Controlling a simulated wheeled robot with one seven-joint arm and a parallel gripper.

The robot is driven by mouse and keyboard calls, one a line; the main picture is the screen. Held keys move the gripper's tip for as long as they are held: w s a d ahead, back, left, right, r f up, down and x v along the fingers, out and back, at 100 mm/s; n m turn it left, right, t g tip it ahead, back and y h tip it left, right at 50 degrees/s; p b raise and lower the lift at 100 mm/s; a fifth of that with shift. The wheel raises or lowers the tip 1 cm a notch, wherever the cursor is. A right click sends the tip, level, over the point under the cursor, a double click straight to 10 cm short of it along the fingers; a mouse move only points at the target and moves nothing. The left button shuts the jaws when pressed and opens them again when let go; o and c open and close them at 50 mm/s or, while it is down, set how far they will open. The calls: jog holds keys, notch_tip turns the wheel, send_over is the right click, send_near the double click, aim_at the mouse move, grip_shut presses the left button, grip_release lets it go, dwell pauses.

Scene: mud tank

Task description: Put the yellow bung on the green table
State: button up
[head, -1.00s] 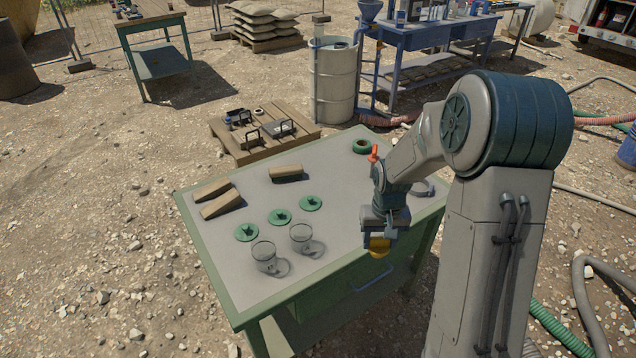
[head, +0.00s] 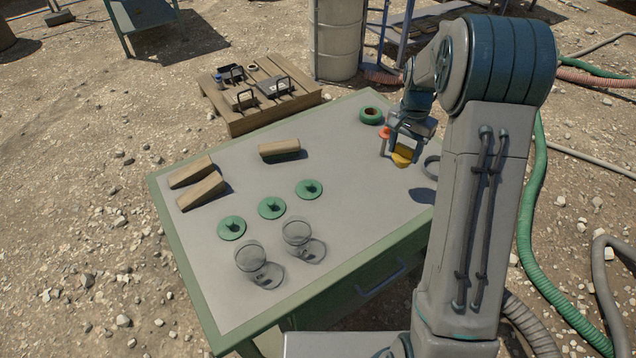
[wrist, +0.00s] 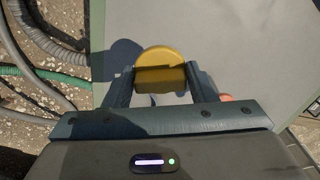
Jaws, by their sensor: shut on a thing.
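The yellow bung (head: 402,156) is held between the two fingers of my gripper (head: 401,147). In the wrist view the round yellow bung (wrist: 160,68) sits between the fingertips (wrist: 160,80), its lower part hidden. The green table (head: 345,155) has a grey top and a green rim. The bung is over the right part of its top. A shadow lies on the top apart from the bung, so it seems held above the surface; the exact gap cannot be told.
An orange-topped object (head: 384,133) stands close to my gripper's left. A green ring (head: 371,115) lies behind it, a grey ring (head: 432,167) to the right. Green discs (head: 271,208), clear glasses (head: 297,234) and wooden wedges (head: 201,190) occupy the left. The middle is clear.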

jog(key=w+d+m+b, duration=0.2)
jog(key=w+m, duration=0.1)
jog(key=m, duration=0.1)
jog(key=s+a+f, duration=0.4)
jog(key=a, duration=0.1)
jog(key=s+a+f, duration=0.2)
jog(key=s+a, duration=0.1)
jog(key=shift+a+f, duration=0.25)
notch_tip(320, 180, down, 3)
jog(key=shift+f, duration=0.15)
jog(key=o, duration=1)
